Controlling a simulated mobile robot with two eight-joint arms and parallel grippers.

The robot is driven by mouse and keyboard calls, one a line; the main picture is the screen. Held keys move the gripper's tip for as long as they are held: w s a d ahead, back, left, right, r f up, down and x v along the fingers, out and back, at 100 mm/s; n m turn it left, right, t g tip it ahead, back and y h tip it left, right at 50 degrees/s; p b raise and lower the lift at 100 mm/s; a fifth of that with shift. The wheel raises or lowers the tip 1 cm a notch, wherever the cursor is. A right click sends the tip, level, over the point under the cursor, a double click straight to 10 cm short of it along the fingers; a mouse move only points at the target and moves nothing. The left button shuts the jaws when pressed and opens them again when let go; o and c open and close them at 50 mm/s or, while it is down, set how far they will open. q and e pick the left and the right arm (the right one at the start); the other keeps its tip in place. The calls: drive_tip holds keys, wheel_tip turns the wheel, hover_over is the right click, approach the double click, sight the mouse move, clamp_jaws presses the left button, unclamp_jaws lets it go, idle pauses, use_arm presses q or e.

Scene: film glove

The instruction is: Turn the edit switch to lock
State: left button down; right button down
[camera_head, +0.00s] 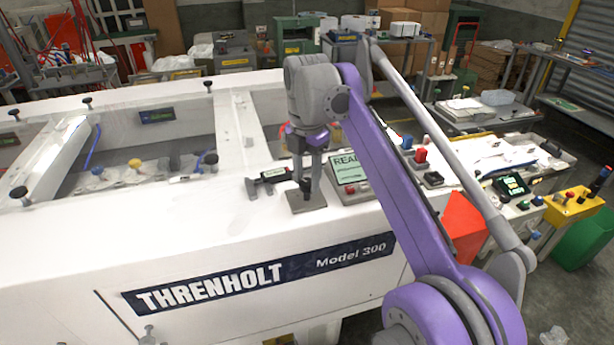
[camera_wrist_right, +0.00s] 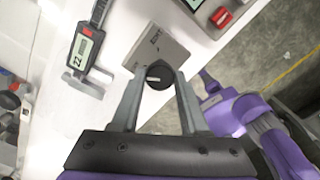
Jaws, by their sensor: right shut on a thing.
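The edit switch is a black rotary knob (camera_wrist_right: 158,76) on a grey plate (camera_wrist_right: 165,48) marked "EDIT" in the right wrist view. In the head view the plate (camera_head: 313,206) sits on the white machine top near its front edge. My right gripper (camera_wrist_right: 157,84) points down and is shut on the knob, one finger on each side. In the head view my right gripper (camera_head: 307,184) partly covers the knob. A pale line shows on the knob; I cannot read a lock mark. My left gripper is not in view.
A digital caliper (camera_head: 269,178) lies just left of the plate and also shows in the right wrist view (camera_wrist_right: 85,48). The white top (camera_head: 150,222) left of the caliper is clear.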

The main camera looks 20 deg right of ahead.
drive_tip(key=shift+n, duration=1.1)
drive_tip(key=shift+c, duration=2.1)
unclamp_jaws()
drive_tip(key=shift+r, duration=0.1)
